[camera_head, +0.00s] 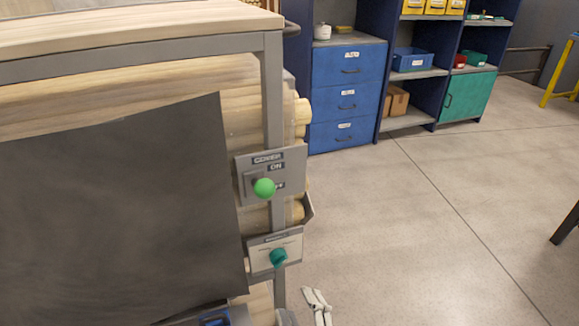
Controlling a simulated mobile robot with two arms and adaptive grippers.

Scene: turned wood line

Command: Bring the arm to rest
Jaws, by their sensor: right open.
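My right gripper (317,295) shows at the bottom edge, right of the machine's frame post. Its pale fingers point up in the picture and are apart, with nothing seen between them. Most of its arm is out of the picture. Left of it and a little higher, a white panel with a teal knob (278,257) is on the machine. Above that, a grey panel has a round green knob (264,188) and a label reading "ON". The gripper appears apart from both knobs. My left gripper is not in view.
A machine frame (272,95) holding stacked wood rolls (250,112) fills the left, partly behind a dark sheet (110,215). Blue drawers (347,98), shelves and a teal cabinet (468,95) stand at the back. The grey floor (430,230) at right is mostly clear.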

